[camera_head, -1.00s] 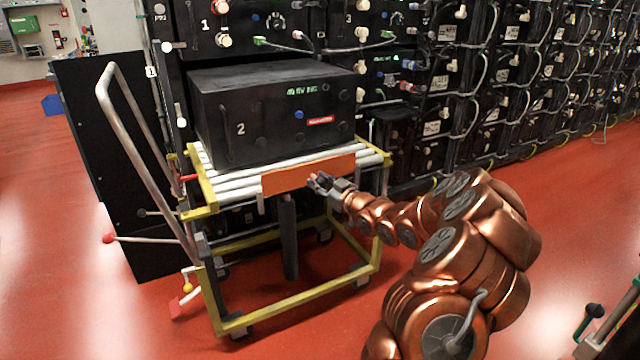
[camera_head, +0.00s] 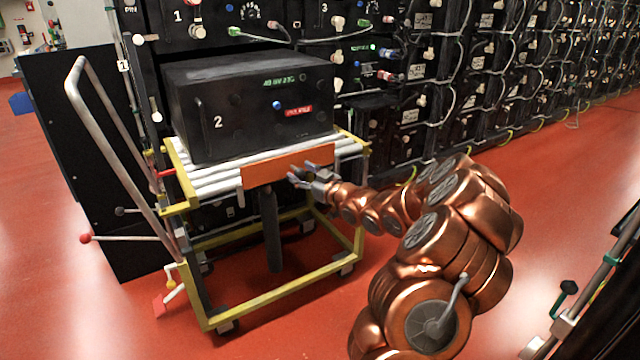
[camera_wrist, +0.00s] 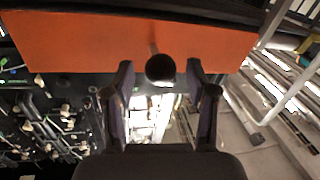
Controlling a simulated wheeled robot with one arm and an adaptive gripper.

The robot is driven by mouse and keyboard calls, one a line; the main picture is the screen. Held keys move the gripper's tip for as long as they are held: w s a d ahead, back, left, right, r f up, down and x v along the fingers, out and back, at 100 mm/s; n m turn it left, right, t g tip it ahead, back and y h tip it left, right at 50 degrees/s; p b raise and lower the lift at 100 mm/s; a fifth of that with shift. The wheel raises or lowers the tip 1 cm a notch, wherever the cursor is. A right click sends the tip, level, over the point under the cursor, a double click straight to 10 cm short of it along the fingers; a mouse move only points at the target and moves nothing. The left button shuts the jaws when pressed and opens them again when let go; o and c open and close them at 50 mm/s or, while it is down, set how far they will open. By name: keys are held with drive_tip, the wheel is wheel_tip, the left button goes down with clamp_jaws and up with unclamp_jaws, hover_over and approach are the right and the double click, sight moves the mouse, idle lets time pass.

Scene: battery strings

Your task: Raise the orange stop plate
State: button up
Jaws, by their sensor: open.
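The orange stop plate (camera_head: 265,173) hangs along the front edge of the roller-topped trolley, below the battery box marked 2 (camera_head: 245,115). It fills the upper part of the wrist view (camera_wrist: 85,45). My gripper (camera_head: 297,176) is in front of the plate, right of its middle. Its two fingers are spread in the wrist view (camera_wrist: 160,85), just below the plate's edge. A dark round knob (camera_wrist: 160,68) on a thin stem shows between the fingertips, in front of the plate. I cannot tell whether the fingers touch it.
The yellow-framed trolley (camera_head: 275,297) stands against the battery racks, with a grey push handle (camera_head: 110,150) on its left. A dark post (camera_head: 271,235) stands under its rollers. Another metal frame (camera_head: 590,300) is at the lower right.

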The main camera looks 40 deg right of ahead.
drive_tip(key=s+d, duration=0.1)
drive_tip(key=s, duration=0.9)
drive_tip(key=shift+s, duration=0.35)
idle(0.3)
